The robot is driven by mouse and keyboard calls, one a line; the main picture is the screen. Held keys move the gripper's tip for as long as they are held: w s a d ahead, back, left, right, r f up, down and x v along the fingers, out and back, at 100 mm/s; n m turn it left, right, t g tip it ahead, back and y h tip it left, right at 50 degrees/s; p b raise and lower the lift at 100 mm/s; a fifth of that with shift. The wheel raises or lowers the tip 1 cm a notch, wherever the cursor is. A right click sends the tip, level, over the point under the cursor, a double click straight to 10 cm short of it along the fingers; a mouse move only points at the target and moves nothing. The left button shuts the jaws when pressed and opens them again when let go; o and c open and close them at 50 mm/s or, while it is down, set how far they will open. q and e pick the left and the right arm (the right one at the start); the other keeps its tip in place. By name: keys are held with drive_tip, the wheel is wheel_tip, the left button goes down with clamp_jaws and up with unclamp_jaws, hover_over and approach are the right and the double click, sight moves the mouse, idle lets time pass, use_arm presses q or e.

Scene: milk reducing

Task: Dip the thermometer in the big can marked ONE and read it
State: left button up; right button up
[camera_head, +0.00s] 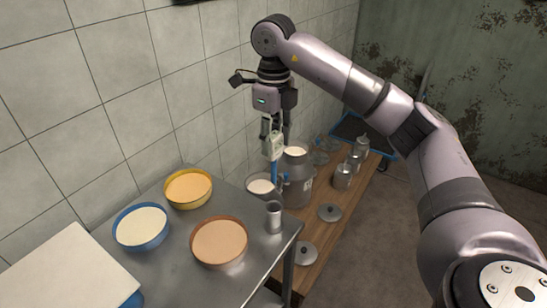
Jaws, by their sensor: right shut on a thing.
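My right gripper (272,130) points down and is shut on a thermometer (273,147) with a pale body and a blue lower part. The thermometer hangs upright, its lower end between a big grey metal can (297,187) and a smaller open vessel (262,187) with white liquid. The big can is open, with white liquid near its top and a small pale label; I cannot read the marking. I cannot tell whether the thermometer touches either vessel, and its display is too small to read. My left gripper is not in view.
A metal table (177,268) holds blue, yellow and brown-rimmed bowls, a small metal cup (273,217) and a white board (70,272). A wooden bench (328,233) carries two loose lids, several small cans and glass jars. A tiled wall stands close behind.

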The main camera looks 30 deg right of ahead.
wheel_tip(320, 180, up, 2)
drive_tip(key=shift+r+p, duration=0.25)
drive_tip(key=shift+p, duration=0.05)
wheel_tip(320, 180, up, 6)
drive_tip(key=p, duration=0.5)
drive_tip(key=shift+p, duration=0.35)
drive_tip(key=shift+f, duration=0.15)
